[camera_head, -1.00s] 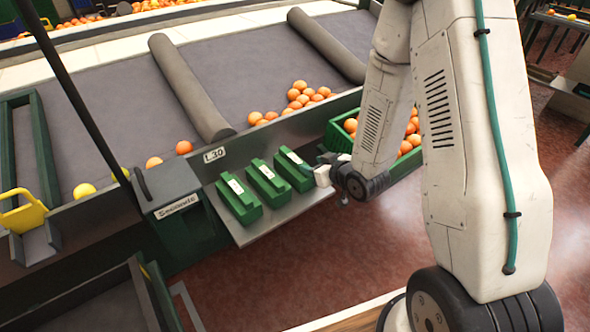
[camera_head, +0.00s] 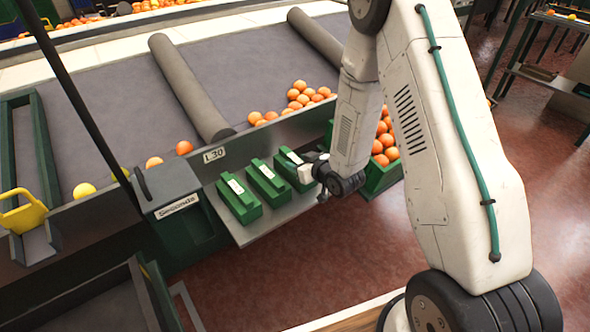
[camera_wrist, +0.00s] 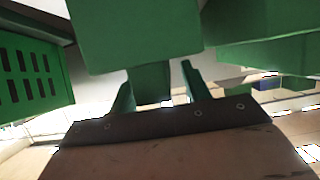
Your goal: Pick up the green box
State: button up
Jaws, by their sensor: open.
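Three green boxes with white labels lie side by side on a grey shelf (camera_head: 250,234): a left box (camera_head: 239,203), a middle box (camera_head: 268,185) and a right box (camera_head: 291,170). My gripper (camera_head: 307,168) is at the right end of the right box, whose end it partly hides. In the wrist view, a green box (camera_wrist: 135,35) fills the top centre, very close. My gripper's two fingers (camera_wrist: 158,86) stand apart on either side of a narrower green part below it. I cannot tell whether they touch it.
A green crate of oranges (camera_head: 383,178) stands right behind my wrist. A slotted green wall (camera_wrist: 35,75) shows at left in the wrist view. A conveyor with loose oranges (camera_head: 300,95) lies behind the shelf. The floor in front is clear.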

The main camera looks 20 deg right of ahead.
grip_shut()
jog(key=shift+r, duration=0.15)
